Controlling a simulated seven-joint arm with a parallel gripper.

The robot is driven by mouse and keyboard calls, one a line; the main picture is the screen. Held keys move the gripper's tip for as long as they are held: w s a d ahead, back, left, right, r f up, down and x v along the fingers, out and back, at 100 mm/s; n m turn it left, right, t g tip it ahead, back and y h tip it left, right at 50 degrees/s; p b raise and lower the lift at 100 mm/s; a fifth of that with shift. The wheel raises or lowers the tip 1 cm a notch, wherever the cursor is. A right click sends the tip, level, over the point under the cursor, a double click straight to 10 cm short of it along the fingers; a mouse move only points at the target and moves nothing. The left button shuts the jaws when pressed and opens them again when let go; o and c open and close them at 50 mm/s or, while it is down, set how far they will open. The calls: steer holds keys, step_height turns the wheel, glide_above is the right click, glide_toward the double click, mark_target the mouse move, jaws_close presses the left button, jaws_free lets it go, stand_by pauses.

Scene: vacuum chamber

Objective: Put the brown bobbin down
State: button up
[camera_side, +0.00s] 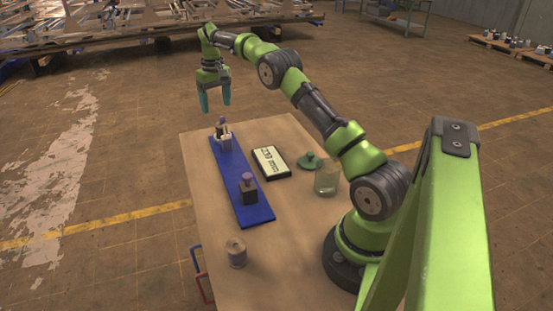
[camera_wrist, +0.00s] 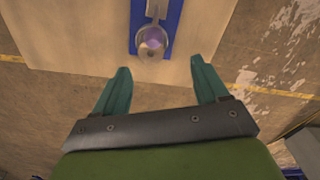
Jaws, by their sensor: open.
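A brownish bobbin (camera_side: 236,252) stands upright on the near left part of the table in the side view, close to its left edge. It is well apart from my gripper. My gripper (camera_side: 214,107) is open and empty, with its teal fingers pointing down, above the far end of the table. In the wrist view my gripper (camera_wrist: 158,62) also shows its two fingers spread with nothing between them. The bobbin does not show clearly in the wrist view.
A blue board (camera_side: 226,172) carries a purple-topped dark block (camera_side: 248,190) and a small upright assembly (camera_side: 224,138). A framed panel (camera_side: 271,162), green lid (camera_side: 310,161) and glass jar (camera_side: 327,177) stand to the right. The near middle of the table (camera_side: 285,235) is bare.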

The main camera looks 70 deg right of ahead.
steer(key=s+a+r+t, duration=0.2)
steer(key=s+a+r, duration=0.3)
steer(key=a+r, duration=0.35)
steer(key=s+a+r+t, duration=0.2)
steer(key=s+a+r, duration=0.4)
steer(key=a, duration=0.4)
steer(key=s+a+f+t+y, duration=0.1)
steer(key=s+a+f, duration=0.1)
steer(key=s+a, duration=0.3)
steer(key=s+a+f+n+t+y, duration=0.1)
steer(key=s+a, duration=0.5)
steer(key=s, duration=0.7)
steer(key=shift+s+a+f+t, duration=0.25)
steer(key=shift+a+f+t, duration=0.05)
steer(key=shift+f+t, duration=0.15)
